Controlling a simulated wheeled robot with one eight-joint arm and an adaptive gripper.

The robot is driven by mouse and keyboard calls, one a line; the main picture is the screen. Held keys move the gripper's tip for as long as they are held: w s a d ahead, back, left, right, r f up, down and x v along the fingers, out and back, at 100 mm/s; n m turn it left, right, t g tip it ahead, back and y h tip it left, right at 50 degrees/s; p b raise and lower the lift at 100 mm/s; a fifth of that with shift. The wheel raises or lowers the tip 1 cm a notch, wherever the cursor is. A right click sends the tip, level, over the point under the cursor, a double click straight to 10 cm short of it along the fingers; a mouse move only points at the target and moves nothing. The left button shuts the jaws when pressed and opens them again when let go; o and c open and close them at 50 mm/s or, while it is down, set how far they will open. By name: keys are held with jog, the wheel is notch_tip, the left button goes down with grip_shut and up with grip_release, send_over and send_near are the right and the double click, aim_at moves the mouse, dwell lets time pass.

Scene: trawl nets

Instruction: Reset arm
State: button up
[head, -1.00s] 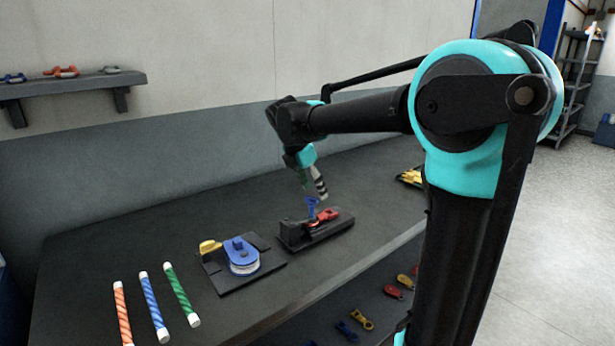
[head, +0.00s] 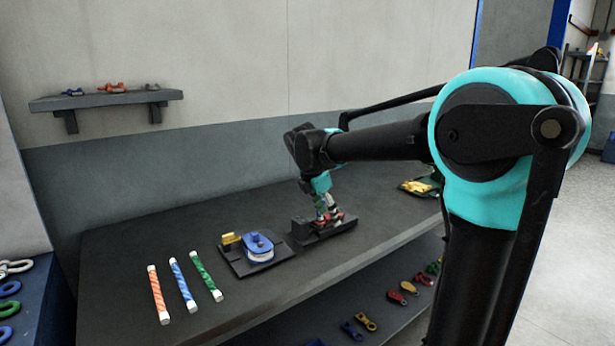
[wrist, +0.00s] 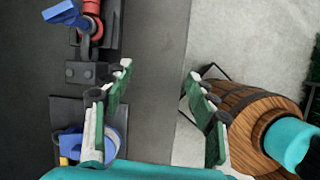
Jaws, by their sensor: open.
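My gripper (head: 327,212) hangs from my arm over the workbench (head: 150,235), in line with the black fixture (head: 303,230) in the head view. In the wrist view its two green-and-white fingers (wrist: 159,72) are spread wide with nothing between them. They hang over the bench's front edge, with grey floor beyond. The fixture (wrist: 82,72), with a red part (wrist: 91,7) and a blue piece (wrist: 62,12), lies left of the fingers and apart from them. In the head view the fingers partly hide these parts.
A blue pulley block (head: 259,246) sits on a black plate left of the fixture. Orange (head: 158,294), blue (head: 183,284) and green (head: 206,275) rods lie farther left. A wooden barrel (wrist: 250,118) stands right of the fingers. Shackles lie on the lower shelf (head: 385,312).

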jog(key=s+d+f+m+y, duration=0.1)
jog(key=s+d+f+m, duration=0.3)
jog(key=s+f+m, duration=0.3)
jog(key=s+d+f+m+t+y, duration=0.1)
jog(key=s+d+f+m, duration=0.3)
jog(key=s+f+m, duration=0.3)
jog(key=s+d+f+m+y, duration=0.1)
jog(key=s+d+f+m, duration=0.4)
jog(key=m, duration=0.5)
jog(key=s+f, duration=0.2)
jog(key=s, duration=0.1)
jog(key=shift+s+t+y, duration=0.15)
jog(key=shift+t+y, duration=0.15)
